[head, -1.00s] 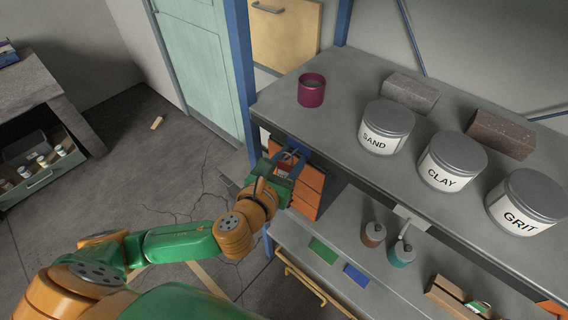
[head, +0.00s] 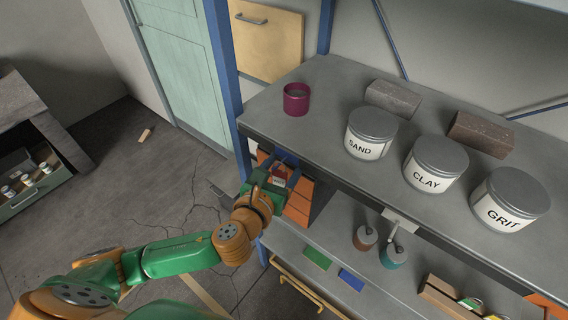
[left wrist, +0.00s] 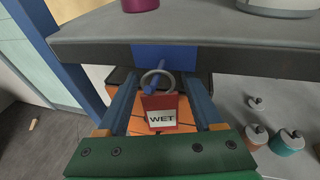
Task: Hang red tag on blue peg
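The red tag (left wrist: 160,115), with a white label reading WET, hangs by its metal ring (left wrist: 158,80) around the blue peg (left wrist: 153,84), which sticks out from a blue plate (left wrist: 165,57) under the bench top's front edge. In the head view the tag (head: 279,181) is small and partly hidden by my gripper. My left gripper (left wrist: 160,108) is open. Its two blue fingers stand on either side of the tag, with a gap on each side, touching neither tag nor ring. In the head view the left gripper (head: 277,172) is below the bench top's front left corner. My right gripper is not in view.
Orange drawers (head: 299,201) stand just behind the tag. The bench top (head: 315,136) overhangs close above the gripper, with a blue post (head: 226,80) to its left. A magenta cup (head: 296,99) and SAND, CLAY and GRIT tubs stand on top. Bottles stand on the lower shelf.

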